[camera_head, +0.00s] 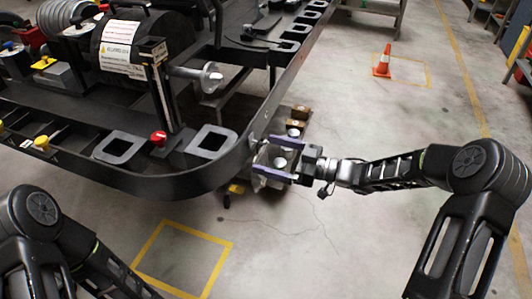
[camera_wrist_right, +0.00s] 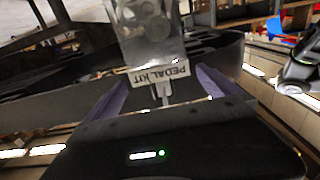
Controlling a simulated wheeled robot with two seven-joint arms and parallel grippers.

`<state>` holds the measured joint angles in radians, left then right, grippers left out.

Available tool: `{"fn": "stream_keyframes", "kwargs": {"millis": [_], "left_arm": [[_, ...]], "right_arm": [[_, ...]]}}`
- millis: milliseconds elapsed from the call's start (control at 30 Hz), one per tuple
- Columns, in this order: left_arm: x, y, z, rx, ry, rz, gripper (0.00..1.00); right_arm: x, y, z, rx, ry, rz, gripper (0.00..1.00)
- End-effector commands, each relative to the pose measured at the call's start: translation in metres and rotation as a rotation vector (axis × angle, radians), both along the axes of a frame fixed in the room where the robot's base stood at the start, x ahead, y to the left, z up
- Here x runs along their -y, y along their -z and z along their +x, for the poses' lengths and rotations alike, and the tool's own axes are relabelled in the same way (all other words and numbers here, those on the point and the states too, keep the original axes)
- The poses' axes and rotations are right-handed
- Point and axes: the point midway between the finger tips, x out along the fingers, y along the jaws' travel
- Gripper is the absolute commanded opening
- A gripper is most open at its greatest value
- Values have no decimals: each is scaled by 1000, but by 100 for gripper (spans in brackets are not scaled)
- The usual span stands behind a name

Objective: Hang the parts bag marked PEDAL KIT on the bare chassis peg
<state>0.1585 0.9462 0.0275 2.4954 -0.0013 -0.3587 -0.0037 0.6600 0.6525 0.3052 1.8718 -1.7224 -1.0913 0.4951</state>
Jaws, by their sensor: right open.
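The clear parts bag marked PEDAL KIT (camera_wrist_right: 150,38) shows in the right wrist view, with round metal parts inside and a white label strip. A thin light hanger piece (camera_wrist_right: 163,95) is at its label end, between my purple fingers. My right gripper (camera_head: 272,158) is open in the head view, its two fingers on either side of the bag, beside the dark chassis corner. It also shows in the right wrist view (camera_wrist_right: 158,100). Whether the bag hangs on a peg there is hidden. My left arm enters at lower left, but its gripper is out of view.
The dark chassis frame (camera_head: 150,186) fills the upper left. A silver flanged stub (camera_head: 210,77) sticks out from it. Brown blocks (camera_head: 298,117) lie beyond my right gripper. An orange cone (camera_head: 383,62) stands on the floor; open floor lies at right and below.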

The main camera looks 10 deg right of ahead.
Motion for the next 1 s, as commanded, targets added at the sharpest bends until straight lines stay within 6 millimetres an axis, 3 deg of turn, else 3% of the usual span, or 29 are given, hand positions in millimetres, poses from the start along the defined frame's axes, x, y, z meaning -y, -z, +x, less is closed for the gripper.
{"fn": "stream_keyframes", "kwargs": {"millis": [200, 400, 1000], "left_arm": [[0, 0, 0, 0, 0, 0, 17], [0, 0, 0, 0, 0, 0, 17], [0, 0, 0, 0, 0, 0, 17]], "right_arm": [[33, 0, -19, 0, 4, -2, 100], [50, 0, -31, -1, 1, -1, 100], [53, 3, -32, 14, 6, -19, 100]]}}
